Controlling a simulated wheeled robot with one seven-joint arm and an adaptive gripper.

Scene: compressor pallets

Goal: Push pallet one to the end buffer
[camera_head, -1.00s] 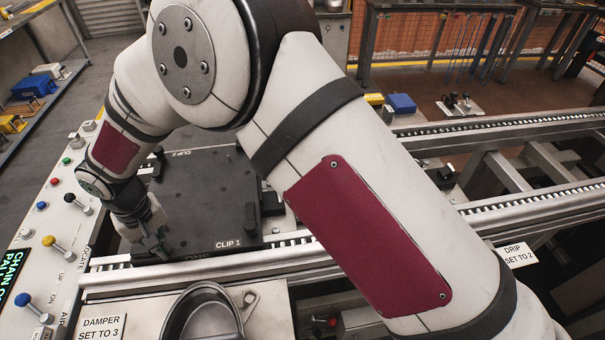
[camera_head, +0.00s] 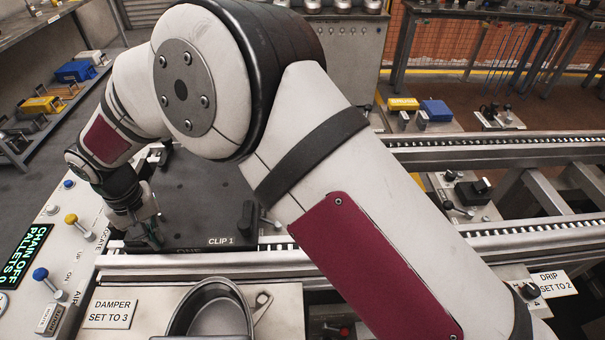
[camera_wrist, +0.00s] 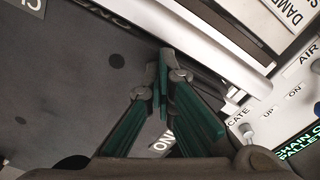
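Pallet one (camera_head: 200,190) is a flat dark plate lying on the conveyor rails, left of centre in the head view and partly behind my arm. Its front edge carries the labels CLIP 1 and ONE. My gripper (camera_head: 154,238) points down at its near left part. In the wrist view the dark plate (camera_wrist: 60,90) fills the left side, and the teal fingers of my gripper (camera_wrist: 164,65) converge with their tips together, with nothing seen between them. I cannot tell whether the fingertips touch the pallet. I cannot make out which part of the line is the end buffer.
The near rail (camera_head: 500,240) and far rail (camera_head: 480,150) run off to the right. A control panel (camera_head: 60,250) with knobs and a CHAIN OFF display stands at left. A metal bowl (camera_head: 212,312) and a DAMPER SET TO 3 sign (camera_head: 108,314) are in front.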

